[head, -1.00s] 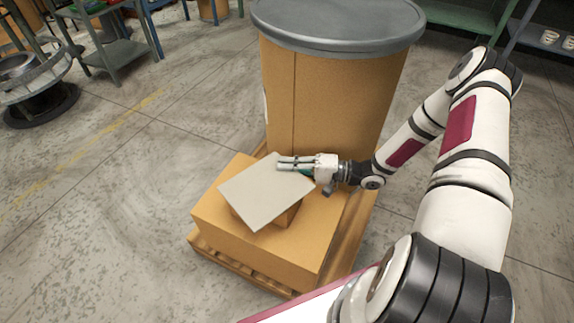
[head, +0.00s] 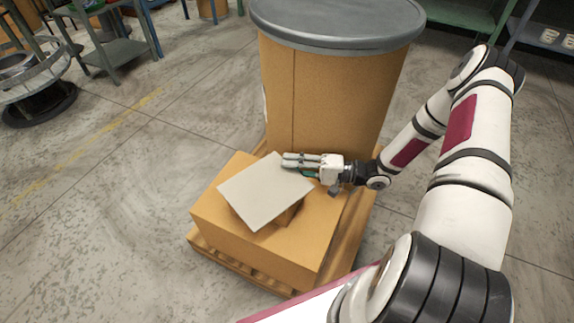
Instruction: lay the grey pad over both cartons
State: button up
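The grey pad (head: 265,192) is a thin, pale, square sheet lying above the top of a large brown box. It is turned at an angle to the box edges. A small brown carton (head: 289,215) shows under its lower right edge. The pad hides most of what is beneath it, so I cannot clearly make out a second carton. My gripper (head: 288,163) is at the pad's upper right corner, coming from the right. Its fingers look parted, with the tips still over or beside that corner. Whether they touch the pad is too small to tell.
The large brown box (head: 258,248) stands on a wooden pallet (head: 240,275). A tall brown drum with a grey lid (head: 340,22) stands right behind it, close to my gripper. A green-grey shelf (head: 125,52) and a coil stand (head: 40,95) are far left. Floor left of the pallet is clear.

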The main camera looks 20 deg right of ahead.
jog(key=v, duration=1)
jog(key=shift+s+d, duration=0.1)
jog(key=shift+d, duration=0.1)
jog(key=shift+s, duration=0.1)
